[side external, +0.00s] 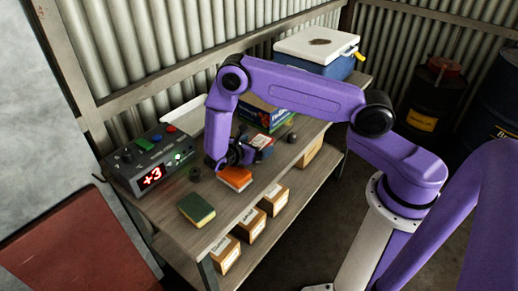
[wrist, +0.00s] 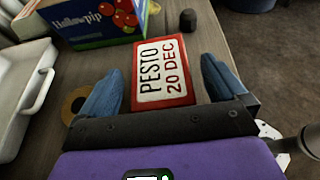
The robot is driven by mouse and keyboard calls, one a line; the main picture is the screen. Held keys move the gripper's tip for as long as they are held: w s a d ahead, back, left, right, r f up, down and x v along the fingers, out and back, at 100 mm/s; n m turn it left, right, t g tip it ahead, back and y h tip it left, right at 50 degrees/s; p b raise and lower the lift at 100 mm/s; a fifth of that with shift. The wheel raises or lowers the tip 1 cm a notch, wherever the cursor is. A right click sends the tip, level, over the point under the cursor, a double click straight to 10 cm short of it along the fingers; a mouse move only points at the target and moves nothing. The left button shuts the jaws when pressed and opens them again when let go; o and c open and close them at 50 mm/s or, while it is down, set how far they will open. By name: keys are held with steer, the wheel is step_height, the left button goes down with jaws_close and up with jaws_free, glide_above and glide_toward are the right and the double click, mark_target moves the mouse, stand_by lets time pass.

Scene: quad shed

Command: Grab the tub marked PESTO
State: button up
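The tub marked PESTO (wrist: 163,72) shows in the wrist view with a red rim and a white label reading "PESTO 20 DEC". My gripper (wrist: 158,76) is open, with one blue finger on each side of the tub and a narrow gap showing at both sides. The near end of the tub is close to the gripper's dark palm bar. In the side view my gripper (side external: 246,154) is low over the bench, and a small red-and-white item (side external: 262,141) beside it appears to be the tub. How deep the fingers reach is unclear.
A Hollowpip box (wrist: 95,25) stands beyond the tub, with a dark knob-like piece (wrist: 188,20) to its right. A tan ring (wrist: 73,105) lies by the left finger.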

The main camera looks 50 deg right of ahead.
steer(key=c, duration=1.1)
steer(key=shift+r, duration=0.1)
